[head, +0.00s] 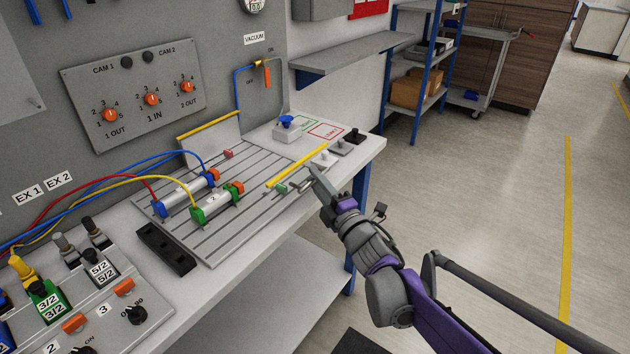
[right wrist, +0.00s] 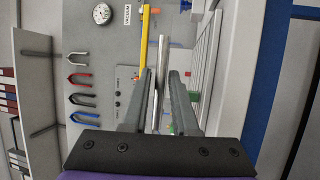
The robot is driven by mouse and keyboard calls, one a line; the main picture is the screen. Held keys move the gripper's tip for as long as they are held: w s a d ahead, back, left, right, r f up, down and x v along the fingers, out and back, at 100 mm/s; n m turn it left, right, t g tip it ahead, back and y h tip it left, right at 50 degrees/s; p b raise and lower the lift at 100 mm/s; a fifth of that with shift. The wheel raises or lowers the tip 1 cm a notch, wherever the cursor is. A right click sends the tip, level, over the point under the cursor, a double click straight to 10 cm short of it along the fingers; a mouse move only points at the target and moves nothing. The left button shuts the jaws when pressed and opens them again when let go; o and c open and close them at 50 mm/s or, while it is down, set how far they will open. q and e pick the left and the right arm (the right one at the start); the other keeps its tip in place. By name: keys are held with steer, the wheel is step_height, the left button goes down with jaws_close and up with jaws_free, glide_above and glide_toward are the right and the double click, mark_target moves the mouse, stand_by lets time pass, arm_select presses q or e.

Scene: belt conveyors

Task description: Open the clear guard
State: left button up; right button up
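A yellow bar (head: 297,165) runs along the right end of the slotted plate and looks like an edge of the clear guard. The clear sheet itself is hard to make out. The yellow bar also shows in the right wrist view (right wrist: 147,40), beside a silver rod (right wrist: 162,62). My right gripper (head: 316,172) is at this end of the plate. In the right wrist view its fingers (right wrist: 161,88) are apart, with the rod between them and narrow gaps beside it. My left gripper is out of view.
The slotted plate (head: 235,222) carries two cylinders with green and blue ends and coloured hoses. A pale panel (head: 222,135) with a yellow top edge stands behind it. A blue-topped part (head: 287,122) and small dark blocks (head: 354,136) lie near the bench's far end. Floor at right is clear.

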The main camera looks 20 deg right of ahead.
steer(key=shift+w+a, duration=0.1)
steer(key=shift+w, duration=0.2)
jaws_close()
stand_by(1.3)
